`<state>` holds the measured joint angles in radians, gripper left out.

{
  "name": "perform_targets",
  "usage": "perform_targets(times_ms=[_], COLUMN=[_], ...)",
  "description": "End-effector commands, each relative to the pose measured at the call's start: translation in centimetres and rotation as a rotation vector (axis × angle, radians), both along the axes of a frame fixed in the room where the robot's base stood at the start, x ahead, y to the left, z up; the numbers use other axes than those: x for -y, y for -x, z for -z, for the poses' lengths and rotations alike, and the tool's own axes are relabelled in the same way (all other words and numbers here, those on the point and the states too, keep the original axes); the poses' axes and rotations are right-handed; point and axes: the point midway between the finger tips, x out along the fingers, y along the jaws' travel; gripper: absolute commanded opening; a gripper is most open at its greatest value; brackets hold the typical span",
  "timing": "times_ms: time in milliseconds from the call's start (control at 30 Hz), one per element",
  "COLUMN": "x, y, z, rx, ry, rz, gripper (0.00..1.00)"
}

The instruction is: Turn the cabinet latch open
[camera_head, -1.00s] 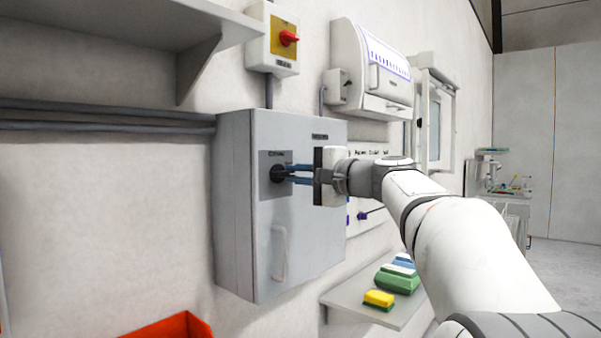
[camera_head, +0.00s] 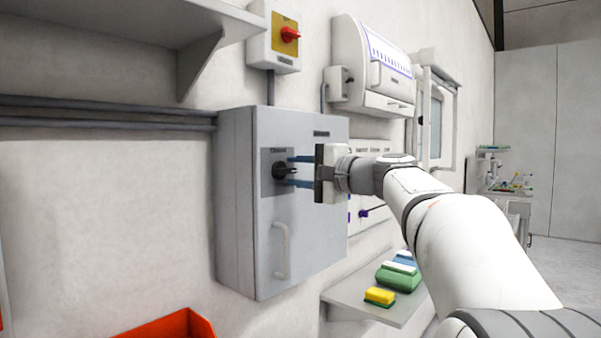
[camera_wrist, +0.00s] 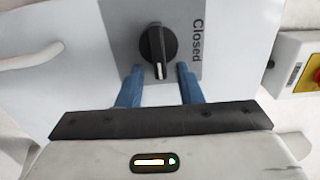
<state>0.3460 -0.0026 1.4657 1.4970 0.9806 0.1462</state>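The grey cabinet (camera_head: 255,215) hangs on the wall with its door closed. Its latch is a black rotary knob (camera_head: 284,171) on a darker grey plate. In the wrist view the knob (camera_wrist: 158,45) has a pale pointer line directed toward my gripper, and the word "Closed" is on the plate beside it. My gripper (camera_head: 301,171) faces the door from the right. Its two blue fingers are spread apart, one on each side of the knob's line, with the tips just short of the knob in the wrist view (camera_wrist: 160,75). Nothing is between the fingers.
A light door handle (camera_head: 280,250) sits below the latch. A red switch on a yellow plate (camera_head: 287,37) is above the cabinet. A shelf (camera_head: 345,308) with sponges is at lower right, and a red bin (camera_head: 175,328) at lower left.

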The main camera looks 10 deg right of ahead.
Motion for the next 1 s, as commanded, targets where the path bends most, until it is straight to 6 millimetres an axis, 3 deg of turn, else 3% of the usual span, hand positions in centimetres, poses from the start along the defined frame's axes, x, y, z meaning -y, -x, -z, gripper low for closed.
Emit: perform_targets(times_ms=[500, 900, 1000], x=[4.3, 4.5, 3.7], y=[5.6, 6.0, 6.1], z=[0.1, 0.2, 1.2], rx=[-0.001, -0.004, -0.037], ry=[0.000, 0.002, 0.033], rz=[0.002, -0.001, -0.006], gripper=[0.33, 0.33, 0.33])
